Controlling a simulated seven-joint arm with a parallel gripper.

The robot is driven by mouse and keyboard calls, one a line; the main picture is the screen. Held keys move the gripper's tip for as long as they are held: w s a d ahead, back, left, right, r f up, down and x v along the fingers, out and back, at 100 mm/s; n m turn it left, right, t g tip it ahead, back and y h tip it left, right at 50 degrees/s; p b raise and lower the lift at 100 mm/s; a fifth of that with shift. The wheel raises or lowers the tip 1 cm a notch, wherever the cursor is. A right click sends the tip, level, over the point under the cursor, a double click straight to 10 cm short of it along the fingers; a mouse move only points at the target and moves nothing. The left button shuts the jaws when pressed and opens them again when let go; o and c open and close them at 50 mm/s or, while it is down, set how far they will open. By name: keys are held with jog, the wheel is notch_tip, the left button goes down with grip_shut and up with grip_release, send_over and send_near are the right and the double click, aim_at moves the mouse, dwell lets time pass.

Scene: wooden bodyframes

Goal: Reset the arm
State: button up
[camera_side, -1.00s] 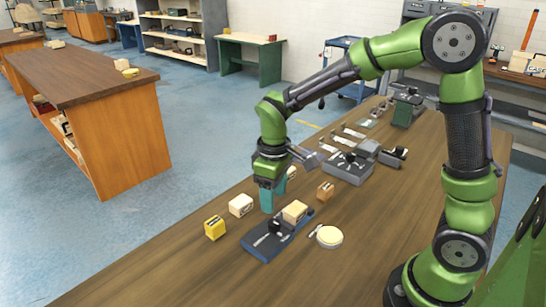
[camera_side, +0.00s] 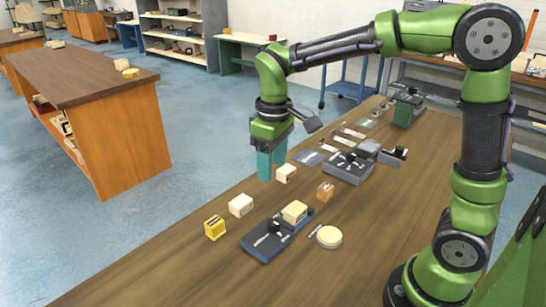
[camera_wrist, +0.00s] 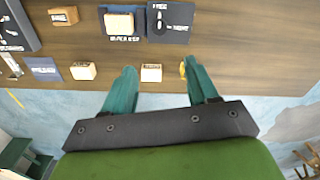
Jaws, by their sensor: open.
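My gripper (camera_side: 271,170) has a green body and two teal fingers, which are apart with nothing between them. In the side view it hangs over the far-left edge of the wooden table, above and behind the small blocks. In the wrist view the fingers (camera_wrist: 160,88) are spread, and a cream block (camera_wrist: 151,72) shows on the table beyond the gap. A yellow block (camera_wrist: 183,68) is partly hidden by the right finger.
A blue board (camera_side: 263,247) carries a cream block (camera_side: 294,211). Cream (camera_side: 240,205), yellow (camera_side: 215,228) and brown (camera_side: 325,192) blocks and a round cream disc (camera_side: 329,237) lie around it. Grey fixtures (camera_side: 347,168) stand farther back. The near table is clear.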

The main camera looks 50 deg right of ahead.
jog(key=s+d+r+m+t+y, duration=0.1)
jog(key=s+r+m+t, duration=0.1)
jog(key=s, duration=0.4)
jog(key=s+d+r+m+t+y, duration=0.1)
jog(key=s+r+m+t, duration=0.1)
jog(key=s+m+t, duration=0.2)
jog(key=shift+s+m+t, duration=0.3)
jog(key=shift+s+t, duration=0.2)
jog(key=shift+s, duration=1.1)
